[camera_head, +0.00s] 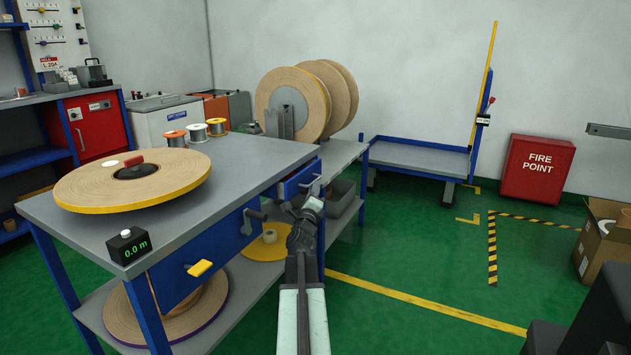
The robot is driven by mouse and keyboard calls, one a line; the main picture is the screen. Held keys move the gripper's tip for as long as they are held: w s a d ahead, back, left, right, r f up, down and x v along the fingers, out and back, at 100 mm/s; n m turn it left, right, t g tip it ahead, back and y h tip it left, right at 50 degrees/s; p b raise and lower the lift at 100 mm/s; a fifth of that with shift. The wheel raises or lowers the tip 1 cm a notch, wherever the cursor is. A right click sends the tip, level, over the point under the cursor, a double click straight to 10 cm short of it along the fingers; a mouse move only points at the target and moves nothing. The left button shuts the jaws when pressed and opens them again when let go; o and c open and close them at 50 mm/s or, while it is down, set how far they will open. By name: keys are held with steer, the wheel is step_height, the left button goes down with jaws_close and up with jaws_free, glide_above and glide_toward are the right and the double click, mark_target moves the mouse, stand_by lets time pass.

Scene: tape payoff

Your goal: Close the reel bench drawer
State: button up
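The reel bench (260,152) has a grey top, and a large wooden reel lies flat on its left part. A blue drawer (291,187) under the far right end of the top appears to stick out from the bench front, partly open. My gripper (311,193) is at the end of my arm, right by this drawer's front in the picture. It covers part of the drawer, and I cannot tell whether it touches it. Its fingers are too small and dark to read as open or shut.
A crank handle (252,220) and a yellow handle (200,268) project from the blue bench front. An open cardboard box (603,240) is at right.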

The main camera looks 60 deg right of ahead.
mark_target(317, 179)
steer(key=p+x, duration=0.1)
steer(key=x, duration=0.5)
steer(key=shift+c, duration=0.4)
jaws_close()
stand_by(0.9)
